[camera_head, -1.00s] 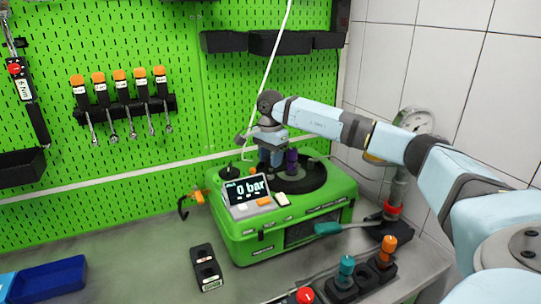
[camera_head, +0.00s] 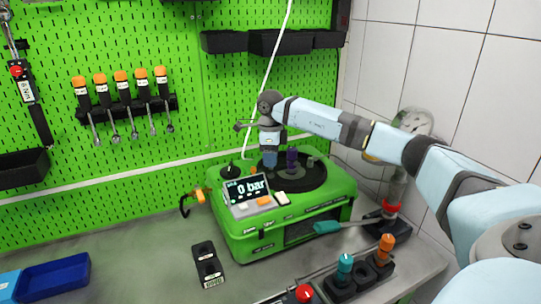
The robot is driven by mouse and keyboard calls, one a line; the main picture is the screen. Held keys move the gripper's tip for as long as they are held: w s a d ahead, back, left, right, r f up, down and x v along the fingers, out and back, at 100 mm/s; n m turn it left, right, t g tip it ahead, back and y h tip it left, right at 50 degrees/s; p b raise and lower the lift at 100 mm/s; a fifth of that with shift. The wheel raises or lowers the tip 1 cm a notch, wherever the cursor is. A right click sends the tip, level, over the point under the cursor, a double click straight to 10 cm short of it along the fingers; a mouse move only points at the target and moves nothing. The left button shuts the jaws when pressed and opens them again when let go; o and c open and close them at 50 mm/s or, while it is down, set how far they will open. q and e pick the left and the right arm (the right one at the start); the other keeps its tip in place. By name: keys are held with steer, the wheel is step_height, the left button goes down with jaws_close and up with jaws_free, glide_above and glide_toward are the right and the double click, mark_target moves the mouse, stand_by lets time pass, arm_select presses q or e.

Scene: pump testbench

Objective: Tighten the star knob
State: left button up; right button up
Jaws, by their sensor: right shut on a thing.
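The green pump testbench (camera_head: 240,243) stands on the worktop, its display (camera_head: 247,189) reading 0 bar. A round black plate (camera_head: 305,180) lies on its top. My right gripper (camera_head: 270,165) comes down over the left part of this plate, fingers pointing down and shut. The star knob is at the fingertips, small and mostly hidden by them, so its shape and how far it is turned cannot be made out. A purple fitting (camera_head: 291,160) stands upright just right of the fingers. My left gripper is not in view.
A black knob (camera_head: 231,171) sits on the testbench's left top. A black two-hole holder (camera_head: 207,264) lies in front. Teal (camera_head: 345,265) and orange (camera_head: 385,247) handles stand at front right. A blue tray (camera_head: 55,275) is at left. The worktop's left middle is clear.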

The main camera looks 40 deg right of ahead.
steer(key=shift+d+r+m, duration=0.1)
steer(key=shift+m, duration=1)
steer(key=o, duration=0.9)
steer(key=shift+r, duration=0.45)
steer(key=shift+r+b, duration=0.55)
steer(key=shift+r, duration=5.9)
